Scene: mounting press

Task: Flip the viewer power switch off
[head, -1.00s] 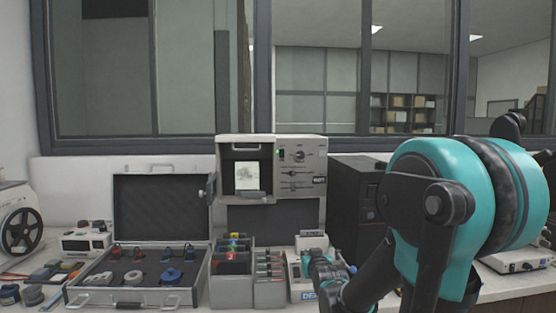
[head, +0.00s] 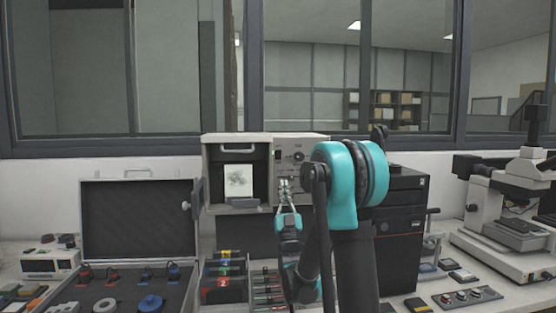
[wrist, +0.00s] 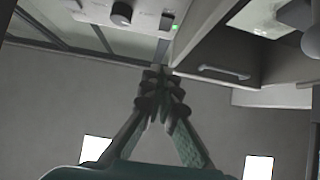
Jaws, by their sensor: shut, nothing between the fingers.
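The viewer (head: 236,140) is a beige box on the bench with a lit screen showing a grey picture. Its control panel, right of the screen, has a knob (head: 298,156) and a dark power switch (head: 278,153) with a small green light. In the wrist view the switch (wrist: 167,19) and the glowing green light lie beyond the fingertips. My gripper (head: 285,184) is shut and empty, in front of the panel and below the switch. It also shows in the wrist view (wrist: 157,72). My arm hides the panel's lower part; contact cannot be told.
An open case (head: 188,292) with plugs stands at left. A black computer tower (head: 405,235) is close on the right, a microscope (head: 490,215) farther right. The viewer's open door (head: 197,195) juts out at left.

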